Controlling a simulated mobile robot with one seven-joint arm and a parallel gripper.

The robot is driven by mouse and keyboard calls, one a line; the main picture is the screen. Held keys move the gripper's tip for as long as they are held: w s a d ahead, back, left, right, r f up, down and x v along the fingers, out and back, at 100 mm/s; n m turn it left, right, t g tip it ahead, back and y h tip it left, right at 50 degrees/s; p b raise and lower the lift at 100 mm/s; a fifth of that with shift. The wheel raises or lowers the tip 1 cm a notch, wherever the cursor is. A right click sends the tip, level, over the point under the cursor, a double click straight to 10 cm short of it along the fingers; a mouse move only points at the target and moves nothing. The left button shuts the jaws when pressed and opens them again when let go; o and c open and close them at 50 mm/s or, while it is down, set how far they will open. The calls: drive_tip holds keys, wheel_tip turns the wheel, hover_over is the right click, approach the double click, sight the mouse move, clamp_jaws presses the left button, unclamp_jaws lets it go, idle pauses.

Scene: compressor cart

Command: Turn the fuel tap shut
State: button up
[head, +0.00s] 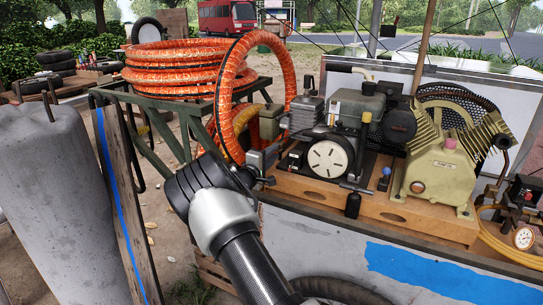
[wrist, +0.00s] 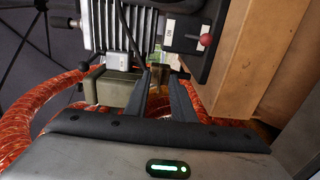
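The engine (head: 335,130) stands on a wooden base on the cart, with a white round starter cover. My gripper (head: 264,163) is at its left end, low beside the orange hose. In the wrist view my gripper (wrist: 160,76) points at the engine, its two dark fingers a narrow gap apart with nothing clearly held. A lever with a red ball knob (wrist: 206,39) sits on a black plate with white labels, right of and beyond the fingertips. I cannot tell whether this is the fuel tap; no other tap shows clearly. The finned metal block (wrist: 122,24) is left of it.
A coiled orange hose (head: 170,70) lies on a green metal rack, one loop hanging close to my gripper. An olive box (wrist: 112,88) is left of the fingers. The wooden base (wrist: 255,70) is at right. The compressor (head: 440,165) stands right of the engine.

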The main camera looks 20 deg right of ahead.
drive_tip(key=p+v, duration=0.3)
drive_tip(key=v, duration=1.4)
drive_tip(key=shift+a, duration=0.2)
drive_tip(key=shift+s+a, duration=0.1)
drive_tip(key=shift+s, duration=0.1)
